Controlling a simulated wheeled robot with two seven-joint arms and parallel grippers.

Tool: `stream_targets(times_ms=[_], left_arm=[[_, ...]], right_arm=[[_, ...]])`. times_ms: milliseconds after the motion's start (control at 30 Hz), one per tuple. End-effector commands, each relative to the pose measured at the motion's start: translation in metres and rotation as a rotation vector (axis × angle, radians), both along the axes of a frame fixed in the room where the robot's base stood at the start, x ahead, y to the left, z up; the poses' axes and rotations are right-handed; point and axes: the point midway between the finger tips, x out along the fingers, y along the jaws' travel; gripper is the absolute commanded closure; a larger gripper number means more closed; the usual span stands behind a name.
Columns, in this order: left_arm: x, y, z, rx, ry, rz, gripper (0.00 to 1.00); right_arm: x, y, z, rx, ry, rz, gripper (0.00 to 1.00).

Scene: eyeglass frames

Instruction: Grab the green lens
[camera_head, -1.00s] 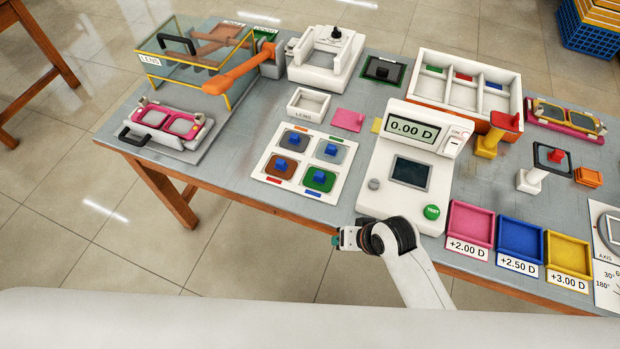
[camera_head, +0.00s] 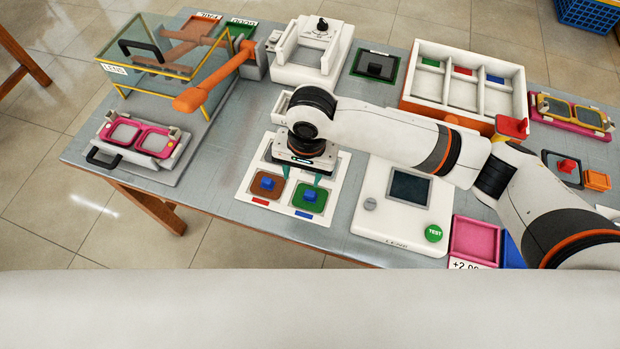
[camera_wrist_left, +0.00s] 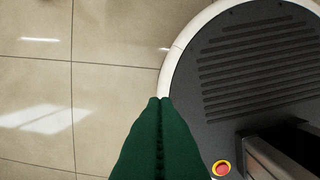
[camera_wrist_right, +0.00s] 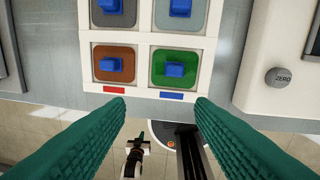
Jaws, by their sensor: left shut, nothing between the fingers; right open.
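The green lens (camera_head: 311,202) with a blue grip block on top lies in the near right square of the white lens tray (camera_head: 329,228). It also shows in the right wrist view (camera_wrist_right: 189,72), right of the brown lens (camera_wrist_right: 128,75). My right gripper (camera_head: 302,178) is over the tray, just behind and above the green lens, fingers pointing down. It is open and empty; in the right wrist view its two green fingers (camera_wrist_right: 160,104) stand apart. The far lenses are mostly hidden by it in the head view. My left gripper (camera_wrist_left: 162,100) is shut and empty above the floor.
The white tester (camera_head: 405,222) with a green TEST button stands right of the tray. An orange-handled device (camera_head: 205,90) and a clear box (camera_head: 150,62) stand at the left. A white compartment box (camera_head: 468,60) is at the back. My right arm crosses above the tester.

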Motion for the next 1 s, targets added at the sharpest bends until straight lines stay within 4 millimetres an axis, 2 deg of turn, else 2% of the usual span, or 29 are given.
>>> stream_targets(times_ms=[133, 233, 500, 767, 1000], left_arm=[[0.001, 0.000, 0.000, 0.000, -0.002, 0.000, 1.00], [-0.001, 0.000, 0.001, -0.001, 0.001, 0.000, 1.00], [-0.013, 0.000, 0.005, 0.001, 0.017, 0.000, 1.00], [-0.010, 0.000, 0.008, 0.000, 0.014, -0.001, 1.00], [-0.006, -0.001, 0.014, -0.001, 0.009, -0.001, 1.00]], right_arm=[[0.006, -0.014, 0.005, -0.081, 0.004, -0.066, 0.51], [0.006, -0.017, -0.002, -0.097, 0.008, -0.079, 0.51], [0.006, -0.017, -0.047, -0.096, 0.008, -0.080, 0.51], [0.007, -0.016, -0.067, -0.094, 0.005, -0.078, 0.51], [0.010, -0.016, -0.103, -0.093, 0.006, -0.078, 0.51]])
